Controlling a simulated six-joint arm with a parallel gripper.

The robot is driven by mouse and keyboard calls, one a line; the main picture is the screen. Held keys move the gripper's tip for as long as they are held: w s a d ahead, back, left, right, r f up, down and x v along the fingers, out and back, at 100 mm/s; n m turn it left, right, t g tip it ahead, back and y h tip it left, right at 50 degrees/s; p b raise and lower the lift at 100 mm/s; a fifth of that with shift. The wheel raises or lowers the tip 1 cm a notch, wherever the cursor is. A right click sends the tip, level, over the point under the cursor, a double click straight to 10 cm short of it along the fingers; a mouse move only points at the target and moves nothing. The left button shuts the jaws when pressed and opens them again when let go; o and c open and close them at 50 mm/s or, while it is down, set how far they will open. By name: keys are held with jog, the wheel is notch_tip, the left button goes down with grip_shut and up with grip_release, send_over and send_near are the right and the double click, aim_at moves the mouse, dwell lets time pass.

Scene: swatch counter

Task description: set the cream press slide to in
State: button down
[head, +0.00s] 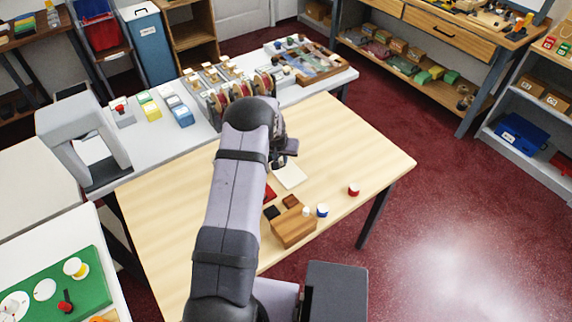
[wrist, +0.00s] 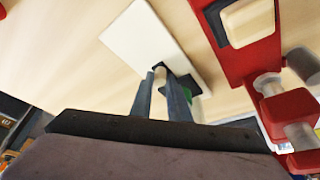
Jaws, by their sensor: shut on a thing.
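A flat cream plate (wrist: 150,38) lies on the wooden table in the wrist view, with a dark slot at its near end. It also shows in the head view (head: 290,174), just beyond my arm. My gripper (wrist: 163,76) is at that near end. Its fingers are shut on a small pale knob there, which I take for the cream press slide. The fingers hide most of it, so whether it is in or out cannot be told. A green patch (wrist: 189,91) shows beside the right finger. In the head view my gripper (head: 281,160) is partly hidden by my arm.
A red fixture (wrist: 238,55) with a cream block (wrist: 249,20) on a dark pad stands close to the right of my gripper. A wooden block (head: 293,230), a blue-and-white spool (head: 322,210) and a red-and-white spool (head: 354,189) stand nearby.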

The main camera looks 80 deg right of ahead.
jog(key=shift+w+d+r, duration=0.15)
jog(key=shift+w, duration=0.05)
jog(key=c, duration=1.7)
grip_release()
jog(key=shift+b+v, duration=1.3)
jog(key=shift+v, duration=2.25)
